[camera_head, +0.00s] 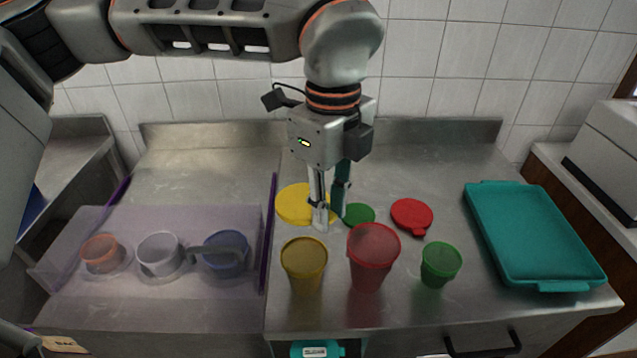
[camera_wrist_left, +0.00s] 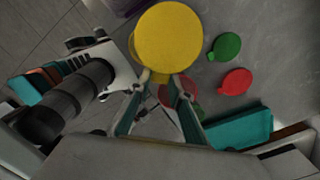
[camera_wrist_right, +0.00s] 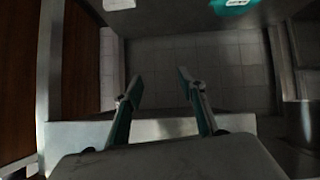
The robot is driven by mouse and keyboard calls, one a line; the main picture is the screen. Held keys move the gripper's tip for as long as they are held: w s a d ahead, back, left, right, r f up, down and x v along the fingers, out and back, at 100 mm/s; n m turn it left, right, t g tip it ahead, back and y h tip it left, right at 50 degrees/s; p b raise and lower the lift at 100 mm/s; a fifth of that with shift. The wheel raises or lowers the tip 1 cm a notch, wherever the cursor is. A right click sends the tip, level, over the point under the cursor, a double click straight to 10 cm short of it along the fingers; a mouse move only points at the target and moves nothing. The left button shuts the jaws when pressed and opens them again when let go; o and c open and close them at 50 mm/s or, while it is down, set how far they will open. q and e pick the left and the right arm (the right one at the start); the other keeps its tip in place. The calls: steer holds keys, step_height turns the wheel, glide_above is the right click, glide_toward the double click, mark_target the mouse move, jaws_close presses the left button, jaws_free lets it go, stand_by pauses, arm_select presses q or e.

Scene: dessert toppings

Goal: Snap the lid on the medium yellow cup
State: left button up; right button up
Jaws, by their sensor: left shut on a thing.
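The yellow cup (camera_head: 304,268) stands upright and open-topped at the front of the counter. The yellow lid (camera_head: 292,204) is behind it in the head view. My left gripper (camera_head: 322,222) points down and is shut on the lid's edge. In the left wrist view the lid (camera_wrist_left: 168,36) looks large and flat at the fingertips (camera_wrist_left: 158,82), apparently raised above the counter; its exact height is unclear. The yellow cup is mostly hidden there. My right gripper (camera_wrist_right: 158,78) is open and empty, over the floor in the right wrist view.
A red cup (camera_head: 372,262) and a green cup (camera_head: 440,266) stand right of the yellow cup. A green lid (camera_head: 358,215) and red lid (camera_head: 412,214) lie behind. A teal tray (camera_head: 535,240) is right; a clear bin (camera_head: 120,295) with several topping cups is left.

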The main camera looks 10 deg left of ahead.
arm_select(q)
step_height(320, 180, down, 7)
steer(key=s+d+n+b, duration=0.1)
steer(key=s+n+b, duration=0.1)
steer(key=b, duration=0.1)
steer(key=shift+s+d+n, duration=0.25)
steer(key=shift+s+n, duration=0.05)
steer(key=shift+s, duration=0.1)
arm_select(e)
steer(key=f, duration=0.2)
steer(key=s+f, duration=0.1)
steer(key=f, duration=0.1)
steer(key=shift+d, duration=0.1)
steer(key=shift+w+r, duration=0.1)
steer(key=shift+w, duration=0.05)
arm_select(q)
steer(key=shift+f+b, duration=0.1)
steer(key=shift+b, duration=0.5)
arm_select(e)
steer(key=shift+s+f, duration=0.25)
steer(key=shift+f, duration=0.4)
stand_by(0.6)
arm_select(q)
steer(key=shift+f+b, duration=0.35)
steer(key=shift+b, duration=0.05)
arm_select(e)
steer(key=shift+s+f+g, duration=0.2)
steer(key=shift+f+g, duration=0.1)
steer(key=shift+f, duration=0.3)
stand_by(0.9)
